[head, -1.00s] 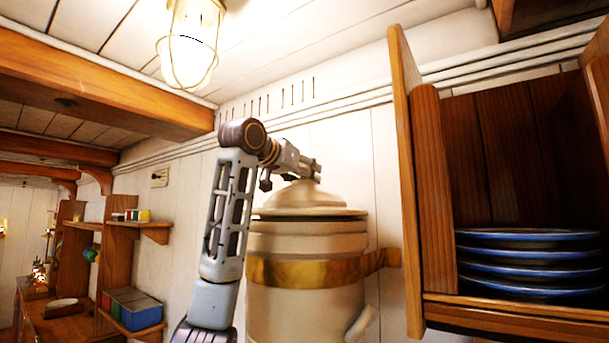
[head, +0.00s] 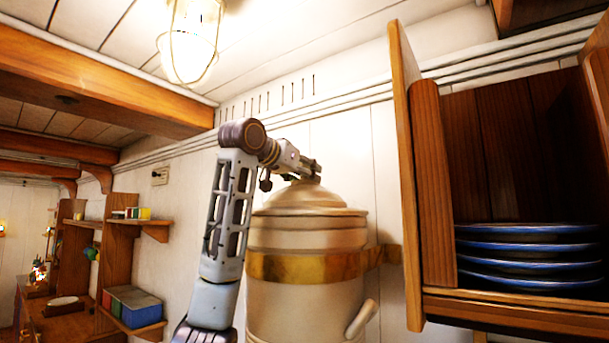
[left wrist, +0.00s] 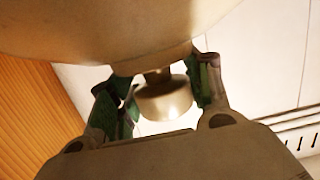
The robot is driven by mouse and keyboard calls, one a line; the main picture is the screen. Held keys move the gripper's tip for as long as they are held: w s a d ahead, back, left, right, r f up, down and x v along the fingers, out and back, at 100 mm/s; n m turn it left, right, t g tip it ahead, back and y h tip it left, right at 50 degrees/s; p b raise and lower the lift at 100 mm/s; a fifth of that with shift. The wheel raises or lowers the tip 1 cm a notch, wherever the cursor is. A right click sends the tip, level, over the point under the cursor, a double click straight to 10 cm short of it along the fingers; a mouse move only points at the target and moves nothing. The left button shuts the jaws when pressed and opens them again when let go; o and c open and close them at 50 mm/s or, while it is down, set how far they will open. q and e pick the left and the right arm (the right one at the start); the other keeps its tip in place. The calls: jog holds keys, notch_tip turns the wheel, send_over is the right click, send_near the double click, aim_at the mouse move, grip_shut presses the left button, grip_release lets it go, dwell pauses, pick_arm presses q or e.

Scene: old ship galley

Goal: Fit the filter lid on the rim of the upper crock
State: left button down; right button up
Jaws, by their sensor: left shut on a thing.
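The cream filter lid (head: 305,198) is a domed disc at the top of the upper crock (head: 305,300), a tall cream cylinder with a brass band. The lid looks level and its edge lies at the crock's rim; whether it is fully seated I cannot tell. My left gripper (head: 314,173) reaches over the lid from the left and is shut on its knob. In the left wrist view, the fingers (left wrist: 160,95) stand on both sides of the round knob (left wrist: 165,103), with the lid's underlying dome (left wrist: 120,30) filling the top. My right gripper is out of view.
An open wooden cupboard (head: 432,190) with stacked blue-rimmed plates (head: 530,262) stands close on the right. A caged lamp (head: 190,45) hangs above. Shelves with boxes (head: 133,305) are at the left. A brass strap holds the crock by the wall.

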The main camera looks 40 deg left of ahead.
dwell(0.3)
pick_arm(q)
jog(key=c, duration=0.6)
grip_release()
jog(key=shift+s, duration=0.1)
jog(key=shift+f, duration=0.15)
jog(key=v, duration=1.2)
